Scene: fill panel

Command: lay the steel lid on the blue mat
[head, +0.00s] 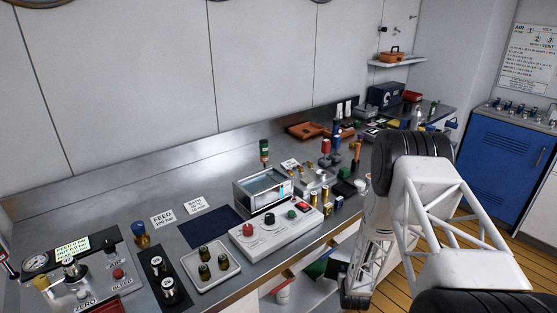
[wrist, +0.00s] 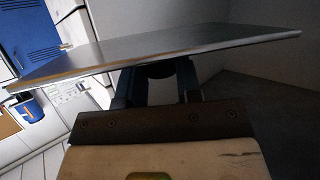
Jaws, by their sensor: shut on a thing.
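The steel lid (wrist: 170,48) is a thin, flat grey plate that spans most of the wrist view, slightly tilted in the picture. My gripper (wrist: 160,84) is shut on it, with its dark fingers at the lid's near underside. The blue mat (head: 208,229) lies bare and flat on the steel bench in the head view, left of the white-fronted bath unit (head: 263,190). In the head view my arm stands at the right, and I cannot make out the gripper or lid there.
A tray with several small fittings (head: 233,268) sits just in front of the mat. A control box (head: 268,234) with knobs stands to its right. Label cards (head: 163,218) lie behind and left of it. Bottles and tools crowd the bench's right part. A blue cabinet (head: 505,155) stands far right.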

